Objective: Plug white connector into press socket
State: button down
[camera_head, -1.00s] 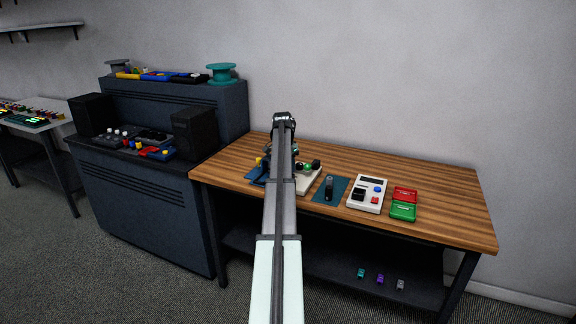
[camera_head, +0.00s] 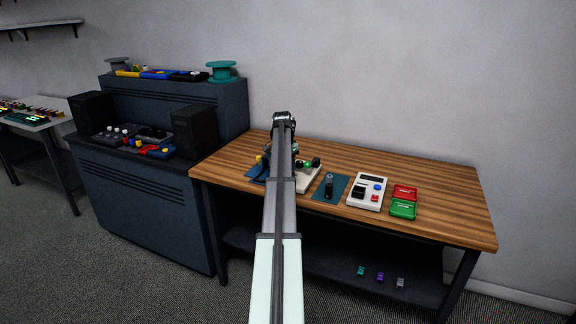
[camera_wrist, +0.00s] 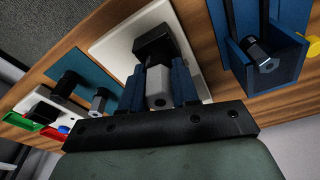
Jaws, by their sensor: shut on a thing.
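The white connector (camera_wrist: 158,83) looks light grey and blocky in the wrist view. My gripper (camera_wrist: 158,72) is shut on it, with one blue finger on each side. The press socket (camera_wrist: 155,45) appears as a black block on a white base plate (camera_wrist: 112,45), right in front of the connector. The connector's front end meets or nearly meets the block; I cannot tell how deep it sits. In the head view my arm hides the gripper and connector, and the white base (camera_head: 311,182) shows beside the arm.
A blue holder (camera_wrist: 290,62) with a grey hexagonal part stands to the right in the wrist view. On the wooden table (camera_head: 430,188) are a blue mat (camera_head: 341,184) with a black part, a white control box (camera_head: 367,204), and red (camera_head: 405,193) and green (camera_head: 403,209) trays.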

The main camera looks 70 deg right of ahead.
jog(key=shift+f, duration=0.45)
dwell(0.5)
jog(key=c, duration=0.8)
grip_release()
jog(key=shift+o, duration=0.5)
jog(key=o, duration=0.4)
jog(key=shift+r, duration=0.1)
jog(key=shift+r, duration=3.4)
